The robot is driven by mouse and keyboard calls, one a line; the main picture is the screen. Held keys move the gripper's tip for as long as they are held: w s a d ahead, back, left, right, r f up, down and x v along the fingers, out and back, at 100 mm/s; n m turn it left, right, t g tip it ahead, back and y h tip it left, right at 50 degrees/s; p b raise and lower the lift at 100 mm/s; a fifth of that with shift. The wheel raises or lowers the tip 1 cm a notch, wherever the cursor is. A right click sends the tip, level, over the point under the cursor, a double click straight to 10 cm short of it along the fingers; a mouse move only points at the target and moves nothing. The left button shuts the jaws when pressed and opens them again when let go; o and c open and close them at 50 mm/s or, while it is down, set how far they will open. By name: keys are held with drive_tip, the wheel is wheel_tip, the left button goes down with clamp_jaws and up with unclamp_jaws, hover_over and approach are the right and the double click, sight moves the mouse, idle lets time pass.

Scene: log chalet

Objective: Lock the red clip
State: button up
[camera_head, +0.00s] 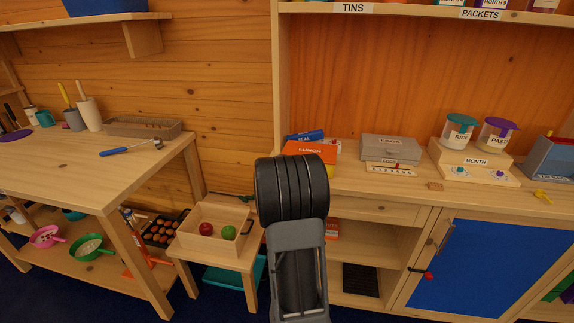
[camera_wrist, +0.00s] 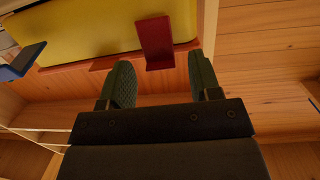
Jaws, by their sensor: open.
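The red clip (camera_wrist: 154,42) is an upright flat tab in the wrist view, standing out at the edge of a yellow box (camera_wrist: 95,35). My gripper (camera_wrist: 160,62) is open, with one dark fingertip on each side of the clip's lower end; I cannot tell whether either touches it. In the head view an orange lid marked LUNCH (camera_head: 312,150) sits on the counter, partly hidden behind my arm. The red clip is hidden there. A blue tab (camera_wrist: 22,62) stands out at the box's left in the wrist view.
A grey box (camera_head: 390,149) and a stand with lidded jars (camera_head: 472,162) are to the right on the counter (camera_head: 400,190). A shelf (camera_head: 400,9) hangs above. A low stool (camera_head: 215,245) holds a wooden crate with fruit. A cabinet with a blue door (camera_head: 475,265) is below.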

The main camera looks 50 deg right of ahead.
drive_tip(key=v, duration=1.3)
drive_tip(key=shift+s+a, duration=0.25)
drive_tip(key=shift+a, duration=0.1)
